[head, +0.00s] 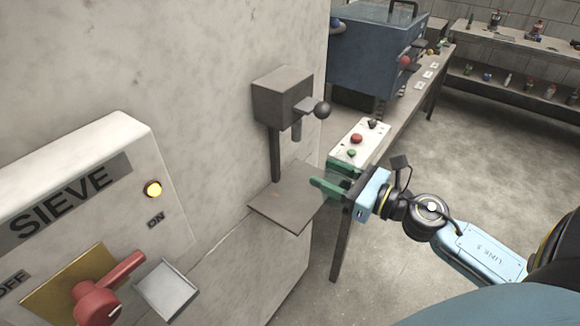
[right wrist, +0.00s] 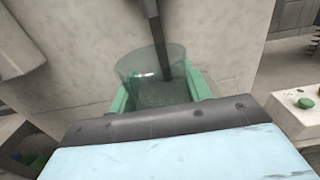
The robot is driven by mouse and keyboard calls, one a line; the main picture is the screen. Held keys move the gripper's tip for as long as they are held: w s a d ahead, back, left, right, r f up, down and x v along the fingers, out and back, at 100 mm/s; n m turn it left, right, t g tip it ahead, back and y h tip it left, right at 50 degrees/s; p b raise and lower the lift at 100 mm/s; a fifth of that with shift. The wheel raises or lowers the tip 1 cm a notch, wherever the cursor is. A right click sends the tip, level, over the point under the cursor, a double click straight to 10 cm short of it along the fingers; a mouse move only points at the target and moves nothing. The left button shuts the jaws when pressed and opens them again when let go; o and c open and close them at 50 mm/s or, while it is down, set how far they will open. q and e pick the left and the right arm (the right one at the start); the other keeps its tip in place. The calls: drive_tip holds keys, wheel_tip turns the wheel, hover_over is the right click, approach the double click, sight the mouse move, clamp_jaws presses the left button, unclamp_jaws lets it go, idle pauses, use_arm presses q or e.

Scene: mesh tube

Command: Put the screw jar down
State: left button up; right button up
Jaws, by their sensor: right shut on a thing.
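My right gripper (head: 331,178) is shut on the screw jar (right wrist: 140,70), a clear, greenish see-through vessel with an open top. In the right wrist view the jar stands between the green fingers (right wrist: 160,95), with greyish contents low inside that I cannot make out. In the head view the jar is hardly visible. The gripper is at the right edge of a small grey metal shelf plate (head: 287,196) on the wall. I cannot tell whether the jar touches the plate. My left gripper is not in view.
A grey dispenser box (head: 283,97) with a ball-ended lever (head: 321,109) is above the plate. A SIEVE panel (head: 80,190) with a red switch and lit yellow lamp is at left. A button box (head: 358,143) and blue machine (head: 375,50) are on the bench behind the gripper.

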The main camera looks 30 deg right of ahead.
drive_tip(key=x, duration=0.3)
drive_tip(key=p+x, duration=0.1)
drive_tip(key=x, duration=0.1)
drive_tip(key=shift+w+a+r+p, duration=0.2)
drive_tip(key=shift+w+p, duration=0.1)
drive_tip(key=shift+w, duration=0.1)
drive_tip(key=p+x, duration=0.1)
drive_tip(key=x, duration=0.2)
drive_tip(key=shift+w+a+f, duration=0.1)
drive_tip(key=shift+w+a, duration=0.05)
drive_tip(key=shift+w, duration=0.25)
drive_tip(key=shift+w+a+f, duration=0.15)
drive_tip(key=shift+w, duration=0.15)
wheel_tip(320, 180, down, 4)
drive_tip(key=shift+r+b, duration=0.15)
drive_tip(key=shift+b, duration=1)
drive_tip(key=shift+r, duration=0.15)
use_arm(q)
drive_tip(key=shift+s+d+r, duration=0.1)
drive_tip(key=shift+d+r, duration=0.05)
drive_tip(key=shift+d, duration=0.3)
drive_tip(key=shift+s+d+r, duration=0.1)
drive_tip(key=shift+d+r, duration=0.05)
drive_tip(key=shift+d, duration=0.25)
use_arm(e)
drive_tip(key=o, duration=1.1)
